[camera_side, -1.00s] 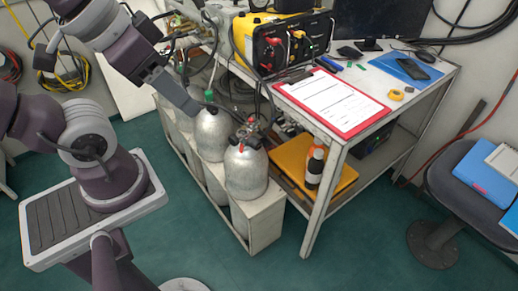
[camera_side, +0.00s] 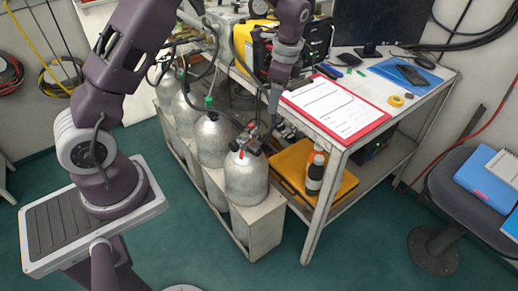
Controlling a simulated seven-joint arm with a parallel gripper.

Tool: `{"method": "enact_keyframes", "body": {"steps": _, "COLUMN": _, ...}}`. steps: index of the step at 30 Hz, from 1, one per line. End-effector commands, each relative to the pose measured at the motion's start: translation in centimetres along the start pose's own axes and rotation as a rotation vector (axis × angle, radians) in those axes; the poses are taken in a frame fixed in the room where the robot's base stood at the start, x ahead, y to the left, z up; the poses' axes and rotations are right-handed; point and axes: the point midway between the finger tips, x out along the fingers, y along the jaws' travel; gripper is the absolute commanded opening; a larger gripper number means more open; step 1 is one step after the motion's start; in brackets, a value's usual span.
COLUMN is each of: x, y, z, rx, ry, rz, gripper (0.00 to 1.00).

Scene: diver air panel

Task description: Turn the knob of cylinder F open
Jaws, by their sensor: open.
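Several silver cylinders stand in a row in a white rack (camera_side: 262,222). The nearest cylinder (camera_side: 246,182) has a dark valve (camera_side: 246,145) with red parts and a hose. No letters are readable, so I cannot tell which is cylinder F. My gripper (camera_side: 274,103) is open and points down, above and right of the nearest cylinder's valve, beside the table's left edge. It appears apart from the valve. The fingers are small and the gap between them is hard to see.
The white table (camera_side: 340,146) stands close right of the rack, with a red clipboard (camera_side: 378,122) near its edge and a yellow-black panel box (camera_side: 247,42) behind my gripper. Dark hoses run between box and cylinders. A bottle (camera_side: 315,172) and yellow case (camera_side: 290,168) sit on the lower shelf.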

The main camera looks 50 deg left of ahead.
Motion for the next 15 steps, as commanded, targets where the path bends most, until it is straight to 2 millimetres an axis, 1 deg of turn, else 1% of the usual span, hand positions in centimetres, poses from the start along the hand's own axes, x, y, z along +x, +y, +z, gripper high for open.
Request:
{"method": "enact_keyframes", "body": {"steps": 1, "x": 4.6, "y": -1.0, "z": -0.3, "rx": 0.098, "ry": -0.062, "rz": 0.022, "gripper": 0.58}}
{"method": "enact_keyframes", "body": {"steps": 2, "x": 7.1, "y": -1.5, "z": -0.4, "rx": 0.162, "ry": -0.092, "rz": 0.032, "gripper": 0.58}}
{"method": "enact_keyframes", "body": {"steps": 3, "x": 10.2, "y": -1.9, "z": -0.4, "rx": 0.243, "ry": -0.129, "rz": 0.045, "gripper": 0.58}}
{"method": "enact_keyframes", "body": {"steps": 6, "x": 16.3, "y": -2.1, "z": -0.2, "rx": 0.411, "ry": -0.198, "rz": 0.077, "gripper": 0.58}}
{"method": "enact_keyframes", "body": {"steps": 9, "x": 19.5, "y": -2.0, "z": 0.2, "rx": 0.504, "ry": -0.232, "rz": 0.098, "gripper": 0.58}}
{"method": "enact_keyframes", "body": {"steps": 15, "x": 22.5, "y": -1.7, "z": 0.8, "rx": 0.542, "ry": -0.244, "rz": 0.108, "gripper": 0.58}}
